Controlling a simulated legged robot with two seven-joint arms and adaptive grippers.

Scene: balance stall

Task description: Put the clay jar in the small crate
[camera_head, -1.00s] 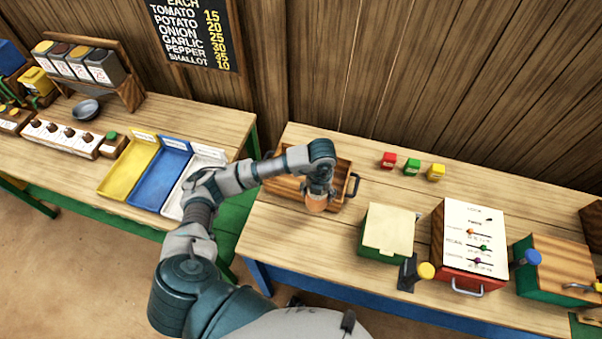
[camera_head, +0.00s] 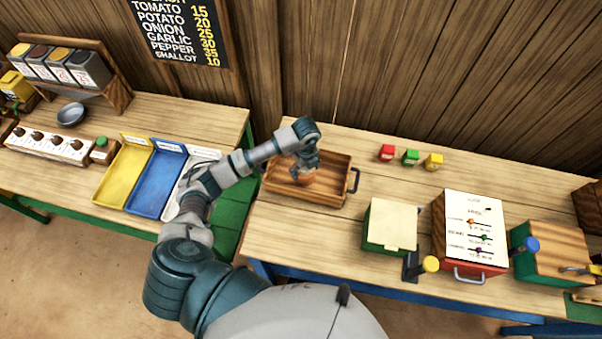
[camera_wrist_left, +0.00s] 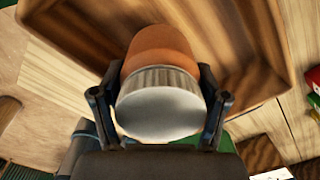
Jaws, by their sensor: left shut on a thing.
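The orange clay jar (camera_head: 304,179) is held by my left gripper (camera_head: 305,165), whose fingers are shut on it. In the left wrist view the jar (camera_wrist_left: 160,48) has a pale grey round end facing the camera, with a finger (camera_wrist_left: 103,112) on each side. The small crate (camera_head: 330,196) is a shallow wooden box with dark side handles on the right table. The jar appears within the crate's outline; I cannot tell whether it touches the bottom. The crate's wall also shows in the left wrist view (camera_wrist_left: 60,25). My right gripper is not in view.
Red (camera_head: 387,152), green (camera_head: 411,157) and yellow (camera_head: 433,161) small blocks stand right of the crate. A green box with a cream lid (camera_head: 391,222) and a red slider box (camera_head: 472,232) are further right. Yellow, blue and white trays (camera_head: 157,182) lie on the left table.

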